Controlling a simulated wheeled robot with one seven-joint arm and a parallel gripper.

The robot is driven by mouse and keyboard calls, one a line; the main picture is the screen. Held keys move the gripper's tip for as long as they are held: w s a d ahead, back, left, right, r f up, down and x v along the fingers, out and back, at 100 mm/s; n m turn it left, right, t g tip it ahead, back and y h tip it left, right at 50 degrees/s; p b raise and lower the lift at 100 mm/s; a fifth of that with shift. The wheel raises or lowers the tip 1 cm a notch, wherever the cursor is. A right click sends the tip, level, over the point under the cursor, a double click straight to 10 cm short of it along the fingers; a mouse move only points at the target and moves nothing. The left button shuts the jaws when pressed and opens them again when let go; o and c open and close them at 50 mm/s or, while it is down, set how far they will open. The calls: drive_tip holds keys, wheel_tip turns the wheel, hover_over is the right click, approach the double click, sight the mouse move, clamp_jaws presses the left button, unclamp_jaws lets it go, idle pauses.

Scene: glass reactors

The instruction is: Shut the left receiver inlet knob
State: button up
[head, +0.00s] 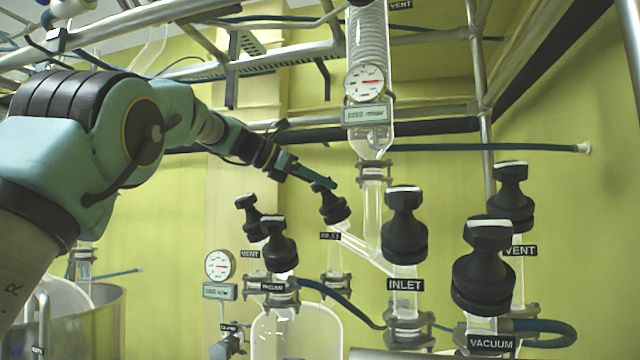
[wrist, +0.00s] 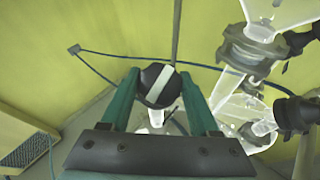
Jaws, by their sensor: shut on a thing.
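The left receiver inlet knob (head: 331,207) is black and stands above a small INLET label (head: 330,236), at the middle of the head view. My gripper (head: 322,184) reaches it from the upper left, with its teal fingers at the knob's top. In the wrist view the knob (wrist: 159,92) sits between the two fingertips of my gripper (wrist: 159,80), which is shut on it. A pale stripe across the knob's top runs diagonally, from lower left to upper right. The knob's lower part is hidden there.
Left of it stand a VENT knob (head: 248,216) and a VACUUM knob (head: 279,246). On the right are a larger INLET knob (head: 405,225), a VACUUM knob (head: 484,270) and a VENT knob (head: 510,200). A glass column with a gauge (head: 366,82) hangs close above. Metal frame pipes cross overhead.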

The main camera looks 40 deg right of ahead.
drive_tip(key=shift+m+g+y+p, duration=0.35)
drive_tip(key=shift+m+g, duration=0.35)
drive_tip(key=shift+m, duration=0.5)
drive_tip(key=o, duration=1.4)
drive_tip(key=b+v, duration=0.2)
drive_tip(key=v, duration=0.8)
drive_tip(key=shift+w+a+r, duration=0.15)
drive_tip(key=shift+a, duration=0.15)
